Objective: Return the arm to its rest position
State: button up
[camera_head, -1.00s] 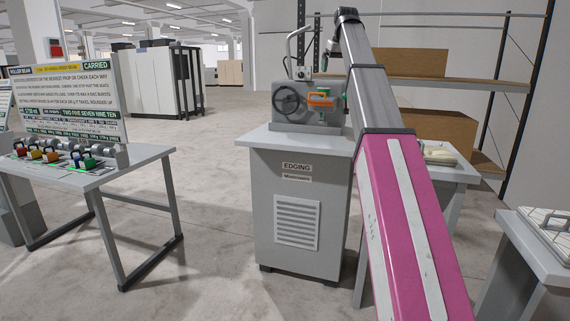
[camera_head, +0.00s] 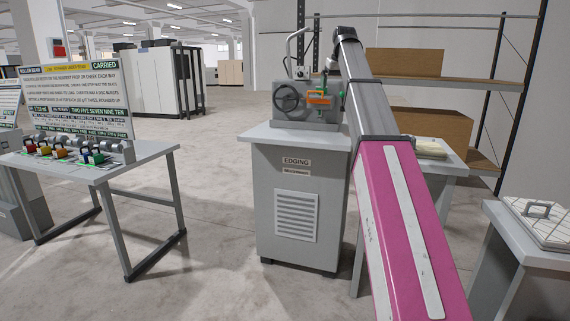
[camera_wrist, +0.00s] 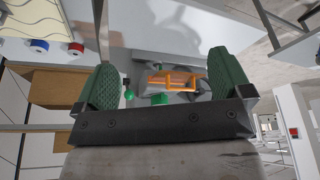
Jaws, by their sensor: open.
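My arm reaches up and away in the head view, a pink and grey link, over the right side of the edging cabinet (camera_head: 296,210). My gripper (camera_wrist: 165,82) shows in the wrist view with two green ridged fingers spread wide apart and nothing between them touching. Past the fingers is the edging machine with an orange frame (camera_wrist: 175,80); the machine also shows in the head view (camera_head: 305,100) on top of the cabinet. The gripper itself is hard to make out in the head view, behind the arm's far end.
A table (camera_head: 160,150) with a sign board (camera_head: 75,95) and several colored clamps stands at left. Open floor lies between table and cabinet.

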jog(key=s+f+g, duration=0.1)
jog(key=s+f, duration=0.2)
jog(key=f, duration=1)
jog(key=s+f+m, duration=0.1)
jog(key=s+f, duration=0.2)
jog(key=f, duration=0.9)
jog(key=s+f+g, duration=0.1)
jog(key=s+f, duration=0.2)
jog(key=f, duration=1)
jog(key=s+f+m+g, duration=0.1)
jog(key=s+f, duration=2.3)
jog(key=f, duration=0.3)
jog(key=shift+s+a+f+g+h, duration=0.15)
jog(key=shift+a+f+g+h, duration=0.25)
